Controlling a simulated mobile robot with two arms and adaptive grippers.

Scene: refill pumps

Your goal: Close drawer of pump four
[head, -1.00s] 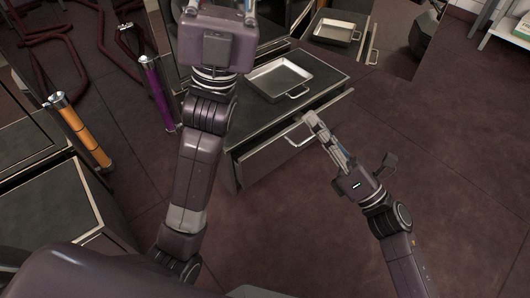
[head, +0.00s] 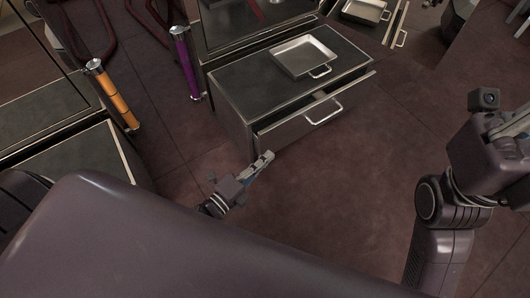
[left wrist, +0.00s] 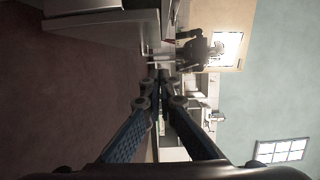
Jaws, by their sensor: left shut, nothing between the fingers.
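The grey metal cabinet (head: 240,85) stands at the upper middle of the head view. Its drawer (head: 290,132) is slightly open, with a dark gap behind its front. A silver bar handle (head: 325,112) is on the drawer front. My left gripper (head: 265,160) is shut and empty, low in front of the cabinet's near corner, apart from the handle. In the left wrist view its blue-sided fingers (left wrist: 162,85) come together. My right gripper (head: 520,125) is at the right edge, away from the drawer and partly cut off. No number is readable on the cabinet.
A silver tray (head: 304,56) lies on the cabinet top. A purple post (head: 187,65) and an orange post (head: 112,93) stand to the left. A second tray (head: 365,12) is at the top right. The floor (head: 350,190) before the drawer is clear.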

